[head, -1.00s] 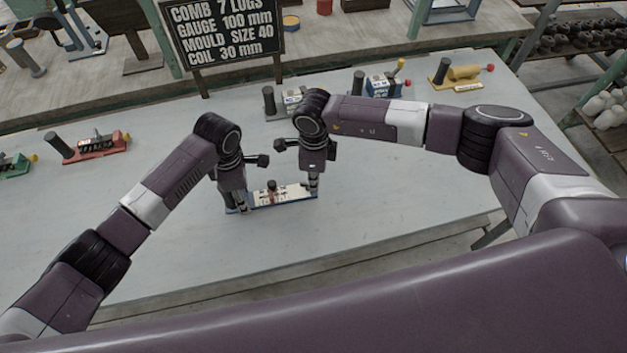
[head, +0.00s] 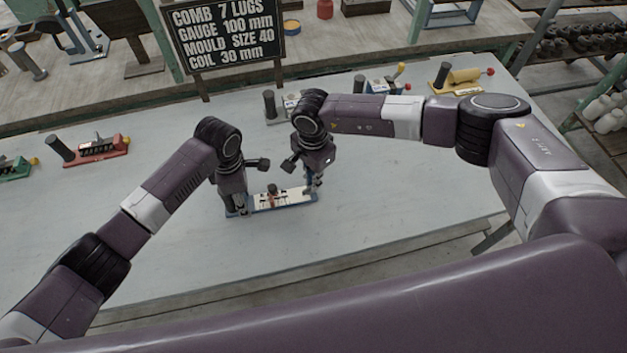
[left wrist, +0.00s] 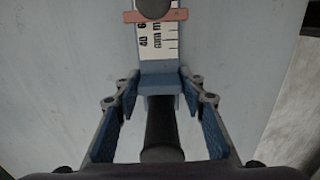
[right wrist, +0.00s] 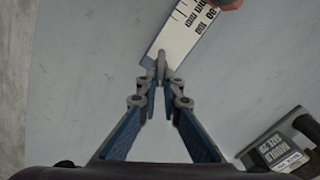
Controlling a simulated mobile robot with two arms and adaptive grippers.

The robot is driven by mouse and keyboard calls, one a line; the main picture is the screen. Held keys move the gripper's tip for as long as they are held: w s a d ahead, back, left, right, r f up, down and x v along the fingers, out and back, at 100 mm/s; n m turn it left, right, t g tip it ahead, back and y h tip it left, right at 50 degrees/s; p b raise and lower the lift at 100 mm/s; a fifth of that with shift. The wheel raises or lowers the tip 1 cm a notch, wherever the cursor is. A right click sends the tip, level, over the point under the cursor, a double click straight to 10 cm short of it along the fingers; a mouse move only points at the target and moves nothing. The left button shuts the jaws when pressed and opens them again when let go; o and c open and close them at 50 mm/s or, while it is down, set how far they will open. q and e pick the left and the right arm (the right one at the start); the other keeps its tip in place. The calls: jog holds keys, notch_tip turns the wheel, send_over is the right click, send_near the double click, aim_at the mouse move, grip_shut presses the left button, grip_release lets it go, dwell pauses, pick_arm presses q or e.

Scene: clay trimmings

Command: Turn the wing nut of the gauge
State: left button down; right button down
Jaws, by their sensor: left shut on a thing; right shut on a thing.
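The gauge (head: 288,199) lies on the table between my two grippers, a narrow blue bar with a white scale. A reddish slider with a dark round knob (head: 272,189) sits across the scale; it also shows in the left wrist view (left wrist: 172,15). My left gripper (head: 237,210) is shut on the gauge's left end, with the black handle (left wrist: 160,125) between its fingers. My right gripper (head: 314,191) is shut at the right end on a small grey upright piece, seemingly the wing nut (right wrist: 162,62).
Other tools stand along the back of the table, among them a red one (head: 98,149), a yellow one (head: 458,78) and a grey mould (right wrist: 275,145) near my right gripper. A black sign (head: 228,40) stands behind. The table front is clear.

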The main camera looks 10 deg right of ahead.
jog(key=shift+n, duration=0.6)
jog(key=c, duration=2.1)
grip_release()
notch_tip(320, 180, up, 12)
jog(key=shift+w, duration=0.1)
pick_arm(q)
jog(key=c, duration=1.2)
grip_release()
jog(key=shift+o, duration=0.2)
